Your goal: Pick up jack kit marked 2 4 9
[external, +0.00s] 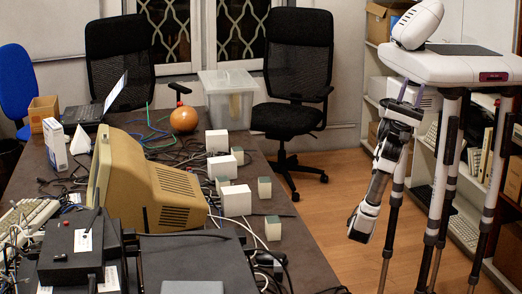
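Several small pale boxes with grey-green tops stand among cables on the dark table, including one at the right edge (272,229), one farther back (264,188), one beside the monitor (222,186) and one behind them (238,156). Larger plain white boxes (236,203) stand among them. No marking is legible at this size, so I cannot tell which is the jack kit marked 2 4 9. My gripper (361,225) hangs down to the right of the table, over the floor, apart from everything on it. Its fingers are too small to read.
A beige monitor (178,190) and black equipment (75,250) fill the table's near left. Loose cables, an orange ball (184,119) and a clear bin (228,95) are farther back. A black chair (292,85) stands behind.

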